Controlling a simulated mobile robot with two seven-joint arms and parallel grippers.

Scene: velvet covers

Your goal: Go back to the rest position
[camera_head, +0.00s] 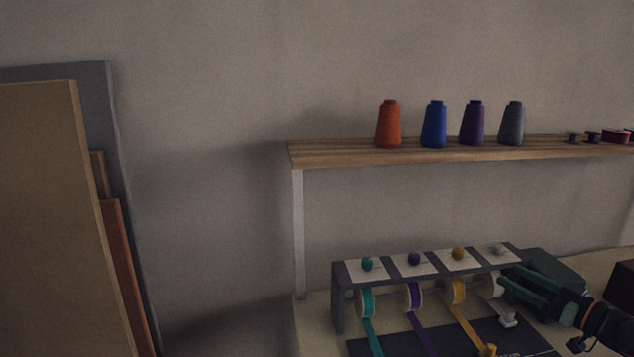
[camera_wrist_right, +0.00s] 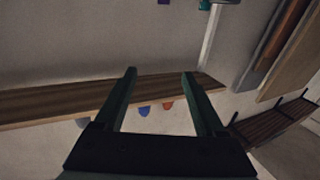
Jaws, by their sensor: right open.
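My right gripper (camera_head: 508,277) comes in from the right edge in the head view, at the right end of a dark ribbon rack (camera_head: 338,312). Its dark green fingers also show in the right wrist view (camera_wrist_right: 160,80), spread apart with nothing between them. From the head view I cannot tell whether the fingers touch the rack. The rack holds teal (camera_head: 367,301), purple (camera_head: 414,297), yellow (camera_head: 456,291) and white (camera_head: 492,286) ribbon rolls. My left gripper is not in view.
A wooden shelf (camera_head: 340,152) above the rack carries orange (camera_head: 388,126), blue (camera_head: 434,126), purple (camera_head: 472,125) and grey (camera_head: 511,125) thread cones. A dark green box (camera_head: 555,270) stands behind my right gripper. Large panels (camera_head: 40,220) lean at the left.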

